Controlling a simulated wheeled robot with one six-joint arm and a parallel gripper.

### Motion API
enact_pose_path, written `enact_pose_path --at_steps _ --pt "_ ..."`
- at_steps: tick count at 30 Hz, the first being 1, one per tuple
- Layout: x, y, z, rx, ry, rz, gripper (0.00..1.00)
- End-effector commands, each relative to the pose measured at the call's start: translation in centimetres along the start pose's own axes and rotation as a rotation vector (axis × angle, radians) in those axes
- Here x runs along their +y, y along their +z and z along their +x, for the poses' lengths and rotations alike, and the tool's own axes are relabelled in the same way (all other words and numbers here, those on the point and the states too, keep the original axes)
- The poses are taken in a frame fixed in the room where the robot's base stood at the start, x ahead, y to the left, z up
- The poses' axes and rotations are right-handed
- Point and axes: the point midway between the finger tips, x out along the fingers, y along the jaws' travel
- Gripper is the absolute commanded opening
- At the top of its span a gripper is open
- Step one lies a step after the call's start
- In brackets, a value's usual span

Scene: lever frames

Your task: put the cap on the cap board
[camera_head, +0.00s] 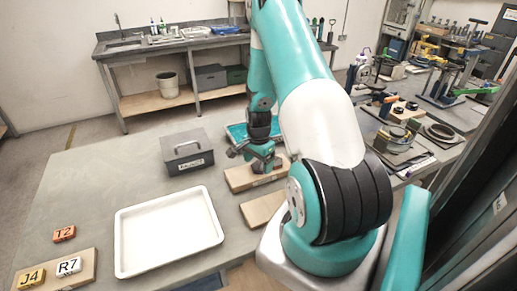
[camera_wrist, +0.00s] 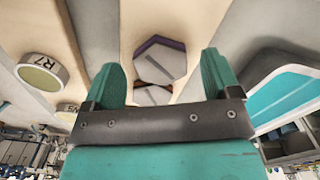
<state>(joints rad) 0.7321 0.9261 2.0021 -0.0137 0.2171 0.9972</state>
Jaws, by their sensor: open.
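My gripper (camera_wrist: 162,72) is open, with one teal finger on each side and nothing held between them. It also shows in the head view (camera_head: 262,162), low over a pale wooden board (camera_head: 243,178). In the wrist view, a grey hexagonal piece with a purple edge and a slot (camera_wrist: 160,62) lies between the fingers in the picture, on a pale wooden board (camera_wrist: 192,20). A second slotted piece (camera_wrist: 152,95) shows just below it, partly hidden by my gripper. I cannot tell which of these is the cap. Neither piece can be made out in the head view.
A second wooden board (camera_head: 258,210) lies nearer. A teal tray (camera_head: 236,131) is behind my gripper. A dark lidded box (camera_head: 187,152) and a white tray (camera_head: 168,232) stand to the left.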

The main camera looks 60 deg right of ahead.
Motion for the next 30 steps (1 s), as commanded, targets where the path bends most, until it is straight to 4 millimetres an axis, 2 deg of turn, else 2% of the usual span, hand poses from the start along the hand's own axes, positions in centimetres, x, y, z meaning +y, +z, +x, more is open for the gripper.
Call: enact_pose_path --at_steps 13,18,23,26,29,30 --pt "0.0 0.0 -8.8 0.003 -0.004 0.0 0.82" --pt "0.0 0.0 -10.5 0.001 -0.002 0.0 0.82" --pt "0.0 0.1 -10.9 -0.001 0.0 -0.003 0.82" --pt "-0.7 1.9 -11.9 -0.008 -0.015 -0.08 0.82" --pt "-1.8 7.2 -14.6 -0.03 -0.052 -0.308 0.82" --pt "-2.0 10.4 -16.0 -0.043 -0.073 -0.446 0.82"
